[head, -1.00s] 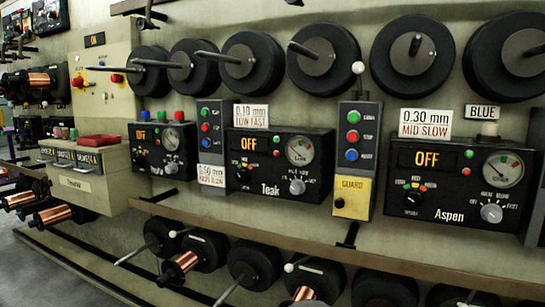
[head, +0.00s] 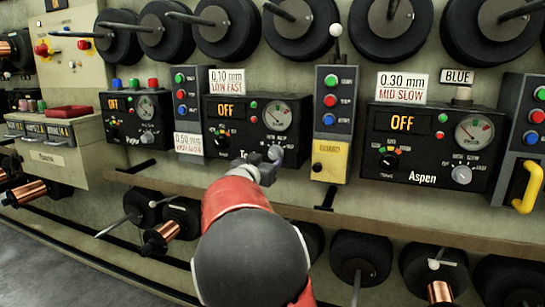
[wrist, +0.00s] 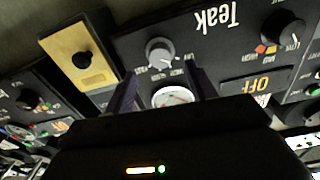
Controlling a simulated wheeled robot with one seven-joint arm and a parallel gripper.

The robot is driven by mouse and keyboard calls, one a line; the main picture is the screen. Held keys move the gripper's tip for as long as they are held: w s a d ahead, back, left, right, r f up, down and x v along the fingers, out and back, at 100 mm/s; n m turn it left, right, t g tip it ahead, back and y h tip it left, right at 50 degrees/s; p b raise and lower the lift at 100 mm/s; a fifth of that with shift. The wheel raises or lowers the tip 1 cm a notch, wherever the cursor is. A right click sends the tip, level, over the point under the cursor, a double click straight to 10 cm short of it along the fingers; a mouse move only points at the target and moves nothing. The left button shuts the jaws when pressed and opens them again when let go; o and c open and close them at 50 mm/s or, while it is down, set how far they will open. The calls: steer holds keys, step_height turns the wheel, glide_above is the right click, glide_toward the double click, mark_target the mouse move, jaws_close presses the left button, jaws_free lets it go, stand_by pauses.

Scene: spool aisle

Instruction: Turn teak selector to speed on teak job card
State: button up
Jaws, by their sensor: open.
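The black Teak panel (head: 297,150) has an orange OFF display, a gauge and two knobs. Its grey right-hand knob (wrist: 159,50) has small white labels around it that are too blurred to read surely; in the head view my gripper partly covers this area. Its black left-hand knob (wrist: 283,28) has coloured marks. The Teak card (head: 226,80) above reads 0.10 mm LOW FAST. My gripper (head: 262,163) is open and empty at the panel's lower right. In the wrist view its two fingers (wrist: 161,76) are apart, with the grey knob just beyond them, between their lines; contact cannot be told.
A yellow GUARD block (head: 329,160) sits under a button box (head: 333,95) right of Teak. The Aspen panel (head: 440,188) is further right. A narrow ledge (head: 400,225) runs below the panels, with spools under it. Black spools line the wall above.

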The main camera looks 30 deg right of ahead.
mark_target(273, 155)
steer(key=x, duration=0.6)
steer(key=shift+c, duration=0.5)
steer(key=c, duration=0.9)
